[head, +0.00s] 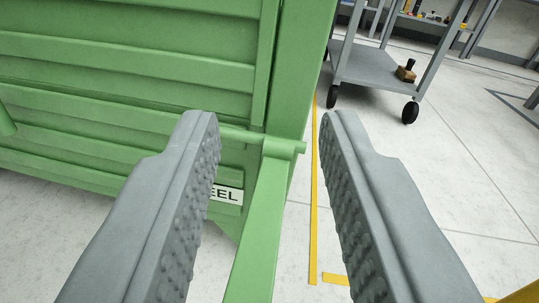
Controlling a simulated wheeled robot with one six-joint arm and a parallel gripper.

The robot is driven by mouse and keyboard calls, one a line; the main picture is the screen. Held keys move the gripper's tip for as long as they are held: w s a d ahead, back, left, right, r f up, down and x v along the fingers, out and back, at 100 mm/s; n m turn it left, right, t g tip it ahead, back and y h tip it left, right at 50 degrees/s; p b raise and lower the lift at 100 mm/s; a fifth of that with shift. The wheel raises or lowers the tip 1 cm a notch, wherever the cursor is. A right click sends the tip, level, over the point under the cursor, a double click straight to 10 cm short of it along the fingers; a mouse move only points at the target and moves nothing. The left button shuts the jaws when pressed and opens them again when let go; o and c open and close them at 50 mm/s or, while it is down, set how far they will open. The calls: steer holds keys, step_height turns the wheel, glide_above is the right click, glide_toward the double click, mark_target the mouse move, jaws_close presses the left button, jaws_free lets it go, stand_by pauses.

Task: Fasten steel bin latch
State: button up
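The green steel bin (130,40) with ribbed walls fills the left and upper middle of the head view. A thin green rod (240,135) runs along its wall to a short round sleeve (285,146) near the bin's corner. A flat green bar (260,220), which looks like the latch lever, runs from this sleeve toward the camera and out of the bottom edge. My gripper (267,120) is open, with one grey finger on each side of the bar. Gaps show between the bar and both fingers. The left finger hides part of the bin's label (228,194), leaving "EEL" readable.
A grey wheeled cart (375,68) stands at the upper right, with a small brown and black object (406,70) on its lower shelf. Yellow floor lines (314,240) run right of the bin. Pale floor (470,150) is clear at right.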

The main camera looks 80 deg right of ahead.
steer(key=v, duration=1.7)
